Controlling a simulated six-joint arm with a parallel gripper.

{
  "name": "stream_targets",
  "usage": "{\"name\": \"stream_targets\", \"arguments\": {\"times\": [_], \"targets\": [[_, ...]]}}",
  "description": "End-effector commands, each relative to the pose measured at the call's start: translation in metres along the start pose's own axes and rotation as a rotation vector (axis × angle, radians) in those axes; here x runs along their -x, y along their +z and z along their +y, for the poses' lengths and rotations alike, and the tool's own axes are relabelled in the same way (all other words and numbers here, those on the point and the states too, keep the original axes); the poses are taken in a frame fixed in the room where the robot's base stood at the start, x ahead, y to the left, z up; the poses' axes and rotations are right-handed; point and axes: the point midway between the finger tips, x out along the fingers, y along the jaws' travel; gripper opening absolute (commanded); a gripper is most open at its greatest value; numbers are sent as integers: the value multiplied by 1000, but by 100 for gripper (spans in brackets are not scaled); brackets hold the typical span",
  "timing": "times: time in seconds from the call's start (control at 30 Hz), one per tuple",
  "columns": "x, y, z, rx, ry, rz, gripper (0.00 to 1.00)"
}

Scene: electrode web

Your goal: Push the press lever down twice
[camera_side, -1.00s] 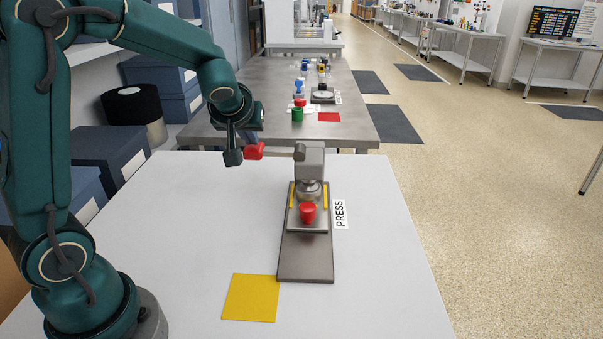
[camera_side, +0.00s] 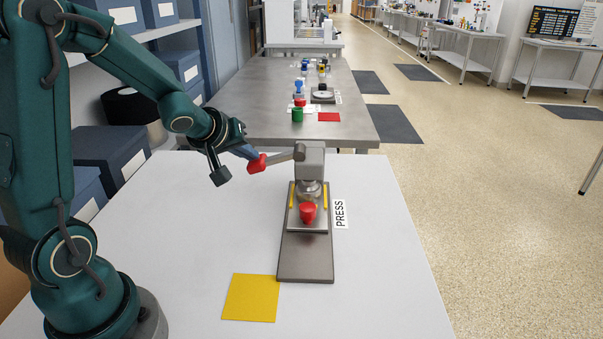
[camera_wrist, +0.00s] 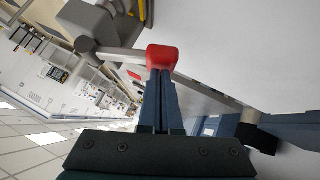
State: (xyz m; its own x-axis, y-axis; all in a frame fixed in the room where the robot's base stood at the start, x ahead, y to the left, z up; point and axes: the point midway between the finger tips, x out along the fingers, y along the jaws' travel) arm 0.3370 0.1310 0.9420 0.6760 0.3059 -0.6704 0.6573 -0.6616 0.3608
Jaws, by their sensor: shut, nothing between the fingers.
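The grey press (camera_side: 310,165) stands on the white table with its lever (camera_side: 281,158) reaching left. The lever ends in a red handle (camera_side: 257,163), tilted a little below level. My gripper (camera_side: 250,157) is shut, with its blue fingertips at the upper side of the red handle, seemingly touching it. In the wrist view the closed fingertips (camera_wrist: 160,76) meet the red handle (camera_wrist: 162,58), with nothing seen between them. A red piece (camera_side: 308,211) sits on the press's plate, in front of the ram.
A yellow square (camera_side: 250,298) lies on the white table (camera_side: 380,270) near the front of the press base. A PRESS label (camera_side: 341,214) is beside the press. A metal table (camera_side: 350,125) with small coloured items stands behind.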

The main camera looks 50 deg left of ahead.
Motion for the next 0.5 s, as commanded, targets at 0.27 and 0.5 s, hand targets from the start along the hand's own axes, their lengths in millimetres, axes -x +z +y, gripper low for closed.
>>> {"name": "stream_targets", "arguments": {"times": [0.27, 0.5], "targets": [[-9, 8, -7, 100, 90, 12, 0], [-20, 18, -10, 96, 89, 13, 0]]}}
